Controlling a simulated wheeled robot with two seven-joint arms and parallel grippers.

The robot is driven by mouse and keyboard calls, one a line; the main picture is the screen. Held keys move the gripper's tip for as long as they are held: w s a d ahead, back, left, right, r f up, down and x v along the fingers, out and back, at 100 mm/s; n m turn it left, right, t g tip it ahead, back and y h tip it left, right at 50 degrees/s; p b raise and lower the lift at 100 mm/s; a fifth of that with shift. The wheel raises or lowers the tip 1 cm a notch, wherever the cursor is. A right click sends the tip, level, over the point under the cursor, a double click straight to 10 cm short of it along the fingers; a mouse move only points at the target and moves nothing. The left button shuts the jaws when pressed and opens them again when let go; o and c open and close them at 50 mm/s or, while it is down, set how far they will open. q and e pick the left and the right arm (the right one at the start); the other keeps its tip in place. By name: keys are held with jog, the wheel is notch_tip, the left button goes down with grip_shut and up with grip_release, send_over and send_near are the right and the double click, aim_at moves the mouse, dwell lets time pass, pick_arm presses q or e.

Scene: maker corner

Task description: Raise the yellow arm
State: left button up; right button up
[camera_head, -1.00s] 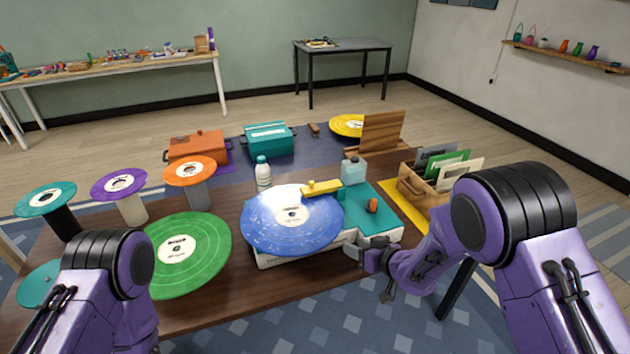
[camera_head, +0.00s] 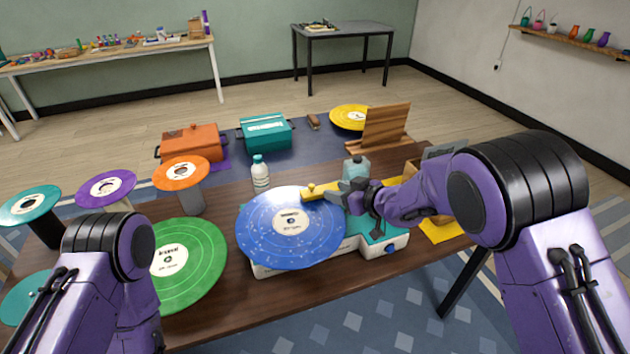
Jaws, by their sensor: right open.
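The yellow arm (camera_head: 314,192) lies over the right upper edge of the blue record (camera_head: 290,242), its knobbed end over the disc. The blue record sits on a turntable with a teal top and white base (camera_head: 392,246). My right gripper (camera_head: 345,193) is open at the right part of the yellow arm and hides that part. Whether its fingers touch the arm cannot be told. My left arm comes in at the lower left, and its gripper is not in view.
A white bottle with a teal cap (camera_head: 260,174) and a pale teal jar (camera_head: 356,169) stand behind the turntable. A green record (camera_head: 186,262) lies to the left. Records on stands, including an orange one (camera_head: 181,172), are further left. A wooden stand (camera_head: 385,128) is behind.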

aim_at(312, 185)
jog(key=p+x, duration=0.1)
jog(key=x, duration=0.8)
jog(key=shift+w+a+p, duration=0.1)
jog(key=shift+a+p, duration=0.2)
grip_shut()
